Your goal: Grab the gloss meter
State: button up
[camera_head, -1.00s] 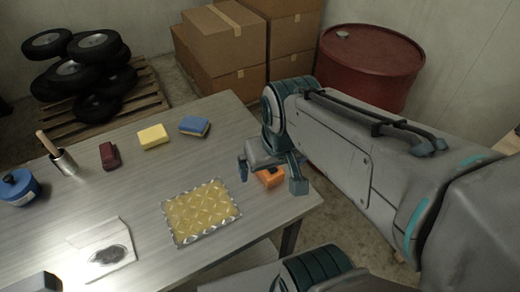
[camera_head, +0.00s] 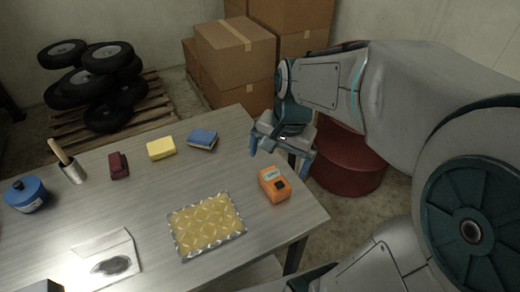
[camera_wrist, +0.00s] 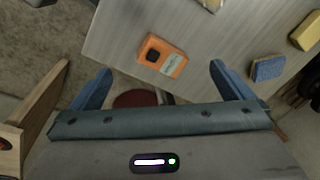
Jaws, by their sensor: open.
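The gloss meter looks to be the small orange box with a pale display (camera_head: 274,184). It lies near the right edge of the grey table (camera_head: 150,211). In the wrist view the orange gloss meter (camera_wrist: 162,56) shows a dark square and a pale label, ahead of the fingers and between their lines. My gripper (camera_head: 279,154) is open and empty, above and behind the gloss meter at the table's right edge. Both blue fingers also show in the wrist view (camera_wrist: 160,80), apart from the meter.
A gold patterned panel (camera_head: 206,223) lies left of the meter. Blue (camera_head: 202,139) and yellow (camera_head: 161,149) sponges and a dark red block (camera_head: 119,165) lie farther back. A red drum (camera_head: 348,165) and cardboard boxes (camera_head: 235,60) stand beyond the table.

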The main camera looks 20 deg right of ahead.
jog(key=w+d+f+m+g, duration=0.1)
jog(key=w+d+f+m, duration=0.15)
jog(key=w+m, duration=0.3)
jog(key=m, duration=0.2)
send_over(275, 179)
jog(key=shift+g, duration=0.3)
notch_tip(275, 179, down, 8)
jog(key=shift+s+d+f, duration=0.1)
jog(key=shift+s, duration=0.05)
jog(key=shift+a+f, duration=0.2)
jog(key=shift+f, duration=2.7)
jog(key=c, duration=0.8)
